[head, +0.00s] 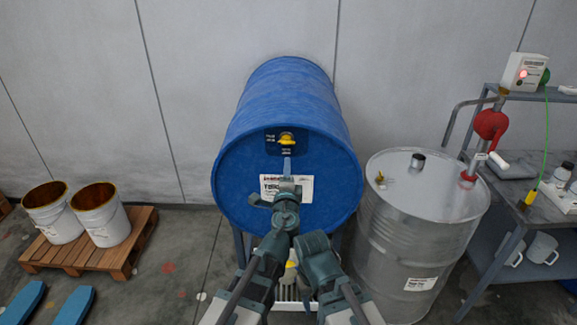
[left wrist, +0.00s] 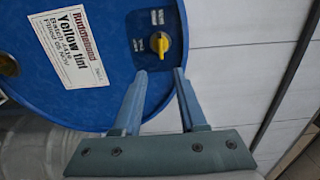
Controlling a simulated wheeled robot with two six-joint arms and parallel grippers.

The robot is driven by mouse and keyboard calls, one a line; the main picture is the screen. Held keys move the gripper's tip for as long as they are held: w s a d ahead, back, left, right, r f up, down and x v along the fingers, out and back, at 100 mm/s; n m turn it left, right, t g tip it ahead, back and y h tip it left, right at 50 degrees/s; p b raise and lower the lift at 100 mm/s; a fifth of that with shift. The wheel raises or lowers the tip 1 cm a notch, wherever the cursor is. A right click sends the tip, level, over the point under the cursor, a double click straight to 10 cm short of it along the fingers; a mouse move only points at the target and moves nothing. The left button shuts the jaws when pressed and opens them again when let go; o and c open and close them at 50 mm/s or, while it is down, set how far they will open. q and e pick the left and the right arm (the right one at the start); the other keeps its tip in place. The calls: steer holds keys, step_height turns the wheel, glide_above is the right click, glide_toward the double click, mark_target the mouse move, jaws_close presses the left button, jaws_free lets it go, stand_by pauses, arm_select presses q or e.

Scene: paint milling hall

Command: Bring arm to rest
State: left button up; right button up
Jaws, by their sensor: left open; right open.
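My left gripper (head: 287,166) is in front of the blue drum (head: 290,90), below a yellow knob (head: 286,138) on the drum's dark panel. In the left wrist view my left gripper (left wrist: 160,74) is open and empty. Its two fingers are apart, with the yellow knob (left wrist: 159,43) just beyond the tips and the drum's face (left wrist: 110,60) behind. My right gripper (head: 310,255) is lower, in front of the drum's stand, close to the left arm; its fingers are hard to make out.
A steel drum (head: 420,230) stands close on the right, beside a grey cart (head: 520,215) with a red-lit box (head: 523,72). Two white buckets (head: 100,220) sit on a wooden pallet (head: 145,225) at the left. Floor between pallet and blue drum is clear.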

arm_select(q)
steer(key=s+a+f+n+g+y, duration=0.1)
steer(key=a+f+n+g+y, duration=0.25)
steer(key=a+n, duration=0.45)
steer(key=s+a+f+n+g+y, duration=0.1)
steer(key=s+a+f+n+g, duration=0.65)
steer(key=s+a+f, duration=0.45)
steer(key=s+d+f+n+g+h, duration=0.3)
steer(key=s+d+f+g+h, duration=0.25)
steer(key=s, duration=0.35)
steer(key=s+d+m+g+y, duration=0.1)
steer(key=s+d+m, duration=0.3)
steer(key=d, duration=0.7)
steer(key=shift+s+f+g+y, duration=0.35)
steer(key=shift+s+f+y, duration=0.05)
steer(key=shift+s, duration=0.4)
steer(key=shift+w, duration=0.1)
